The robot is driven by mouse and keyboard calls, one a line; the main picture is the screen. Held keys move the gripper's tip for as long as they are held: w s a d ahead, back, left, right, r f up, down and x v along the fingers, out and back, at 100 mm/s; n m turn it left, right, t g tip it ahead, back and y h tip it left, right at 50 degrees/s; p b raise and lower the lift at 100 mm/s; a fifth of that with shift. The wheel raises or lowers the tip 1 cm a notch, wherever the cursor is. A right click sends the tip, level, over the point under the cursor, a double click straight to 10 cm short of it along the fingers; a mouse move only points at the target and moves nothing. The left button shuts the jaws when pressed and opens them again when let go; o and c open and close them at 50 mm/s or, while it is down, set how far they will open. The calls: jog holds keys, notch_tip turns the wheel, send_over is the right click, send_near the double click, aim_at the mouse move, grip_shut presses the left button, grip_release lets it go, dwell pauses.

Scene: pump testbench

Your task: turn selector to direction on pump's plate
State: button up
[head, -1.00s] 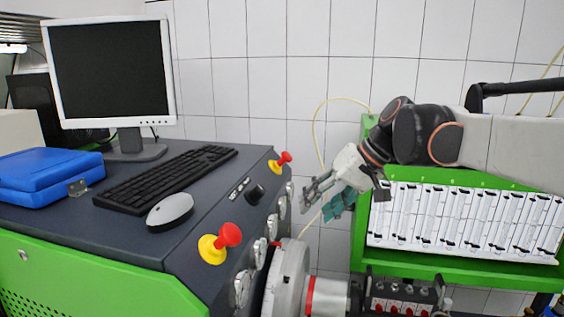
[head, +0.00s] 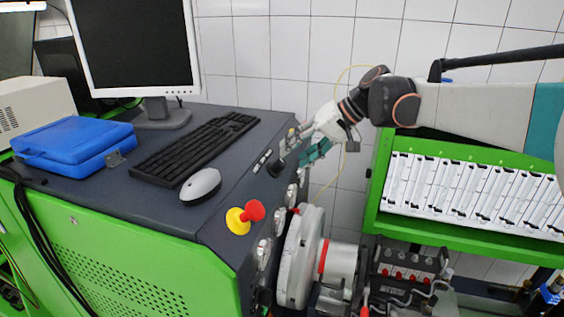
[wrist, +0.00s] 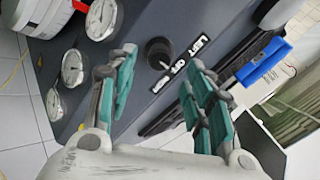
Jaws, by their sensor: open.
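The selector is a round black knob (head: 276,168) on the sloping dark front panel of the console; it also shows in the wrist view (wrist: 160,52) with a pale pointer mark. A black plate (wrist: 182,64) with white lettering lies beside it; I make out "LEFT" and "OFF", the rest is unclear. A light plate shows by the knob in the head view (head: 262,161). My gripper (head: 302,148) is open and empty, with teal finger pads. In the wrist view its fingers (wrist: 160,66) lie either side of the knob, apparently without touching it.
Round gauges (wrist: 73,67) line the panel edge. A red and yellow stop button (head: 246,216) stands nearer on the panel. The keyboard (head: 195,147), mouse (head: 201,186) and blue case (head: 75,142) lie on the console top. A grey drum (head: 300,258) stands at its side.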

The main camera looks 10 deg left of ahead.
aim_at(283, 163)
jog(key=x, duration=0.6)
jog(key=shift+a+f+p, duration=0.1)
jog(key=shift+f+p, duration=0.05)
jog(key=shift+p, duration=0.15)
jog(key=c, duration=1.1)
